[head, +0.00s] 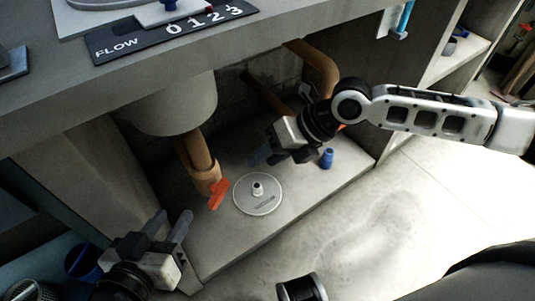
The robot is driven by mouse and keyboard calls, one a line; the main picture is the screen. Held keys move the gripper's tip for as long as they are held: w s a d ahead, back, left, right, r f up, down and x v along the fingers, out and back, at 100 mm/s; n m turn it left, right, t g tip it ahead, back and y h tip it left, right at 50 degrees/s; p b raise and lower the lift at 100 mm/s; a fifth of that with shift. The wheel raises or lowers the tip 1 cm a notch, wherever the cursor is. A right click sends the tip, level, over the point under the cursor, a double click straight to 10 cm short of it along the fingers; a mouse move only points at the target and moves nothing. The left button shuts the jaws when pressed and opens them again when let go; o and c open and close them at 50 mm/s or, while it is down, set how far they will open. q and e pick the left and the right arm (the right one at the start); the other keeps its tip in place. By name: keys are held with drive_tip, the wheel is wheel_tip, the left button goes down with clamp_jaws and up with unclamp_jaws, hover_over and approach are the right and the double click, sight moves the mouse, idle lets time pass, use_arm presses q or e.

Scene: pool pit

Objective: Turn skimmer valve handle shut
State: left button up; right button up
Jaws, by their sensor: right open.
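An orange-red valve handle (217,194) sits at the foot of a brown pipe (195,152) under the counter. I see no label saying whether it is the skimmer one. A second small orange-red piece (341,127) is mostly hidden behind my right arm. My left gripper (172,218) is open and empty, at the lower left of the handle and apart from it. My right gripper (264,158) is open, to the upper right of the handle over the shelf floor, also apart from it.
A round white lid (257,207) with a knob lies right of the handle. A small blue bottle-like item (326,158) stands farther right. A grey cylinder (175,108) hangs above the pipe, under the counter edge (240,45). A blue bucket (82,262) is at lower left.

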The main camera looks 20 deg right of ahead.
drive_tip(key=s+a+m+t+y, duration=0.2)
drive_tip(key=s+a+m+y, duration=0.2)
drive_tip(key=a+m, duration=0.8)
drive_tip(key=s+m, duration=0.1)
drive_tip(key=s, duration=0.1)
drive_tip(key=shift+s+r+m+t, duration=0.3)
drive_tip(key=shift+s+r+t, duration=0.05)
drive_tip(key=shift+t, duration=0.05)
drive_tip(key=m+t, duration=0.1)
drive_tip(key=m, duration=0.2)
drive_tip(key=m+t, duration=0.1)
drive_tip(key=m, duration=0.2)
drive_tip(key=d+r+m+t, duration=0.1)
drive_tip(key=m, duration=0.2)
drive_tip(key=shift+s, duration=0.2)
drive_tip(key=shift+c, duration=0.8)
drive_tip(key=s+d+f+m+t+h, duration=0.1)
drive_tip(key=d+m+t+h, duration=0.3)
drive_tip(key=d+m, duration=0.4)
drive_tip(key=m+h, duration=0.1)
drive_tip(key=m, duration=0.3)
drive_tip(key=shift+f+m, duration=0.3)
drive_tip(key=shift+f, duration=0.1)
drive_tip(key=shift+s+d, duration=0.15)
